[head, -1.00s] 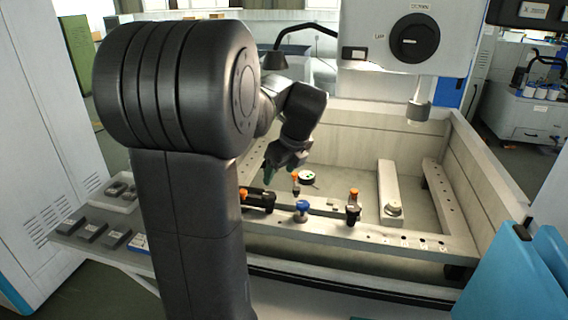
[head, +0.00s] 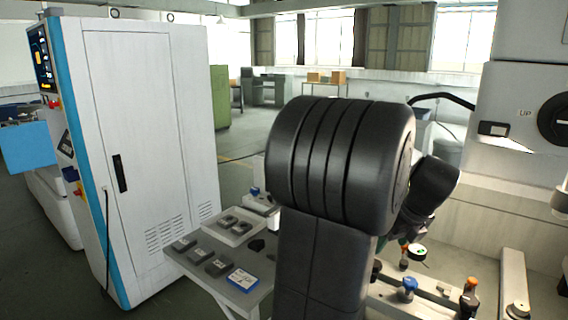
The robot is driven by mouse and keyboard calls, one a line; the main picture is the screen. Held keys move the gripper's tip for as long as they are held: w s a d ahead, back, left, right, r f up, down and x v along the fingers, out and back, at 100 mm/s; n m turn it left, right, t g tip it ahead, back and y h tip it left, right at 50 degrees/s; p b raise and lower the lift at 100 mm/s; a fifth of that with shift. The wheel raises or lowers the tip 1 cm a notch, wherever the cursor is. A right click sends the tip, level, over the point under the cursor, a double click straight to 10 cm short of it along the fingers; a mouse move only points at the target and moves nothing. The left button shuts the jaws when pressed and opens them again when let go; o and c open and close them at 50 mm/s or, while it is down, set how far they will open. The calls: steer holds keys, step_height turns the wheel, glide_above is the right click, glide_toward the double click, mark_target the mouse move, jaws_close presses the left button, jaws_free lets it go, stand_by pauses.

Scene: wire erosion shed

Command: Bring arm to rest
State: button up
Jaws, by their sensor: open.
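My arm stands large and black in the middle of the head view, bent over the machine's work tank. My gripper (head: 384,246) shows only in part, low behind the arm's big upper joint. A dark green bit of finger is visible there, and I see nothing held. An orange-topped part (head: 403,243) is close to the right of it. A blue knob (head: 408,284) and another orange-topped clamp (head: 469,286) stand on the tank's front rail.
A side table (head: 243,298) with grey blocks, a tray (head: 234,228) and a blue-white item (head: 242,279) is left of my arm. A tall white cabinet (head: 138,120) stands further left. The machine head (head: 522,110) overhangs at right. Open floor lies behind the cabinet.

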steer(key=x, duration=1)
steer(key=shift+f+p, duration=0.2)
steer(key=shift+p, duration=0.15)
steer(key=shift+w+m, duration=0.1)
steer(key=shift+m, duration=0.2)
steer(key=shift+a+r+m+b, duration=0.1)
steer(key=shift+r+m+b, duration=0.1)
steer(key=shift+m+b, duration=0.15)
steer(key=shift+h, duration=0.3)
steer(key=shift+m, duration=0.25)
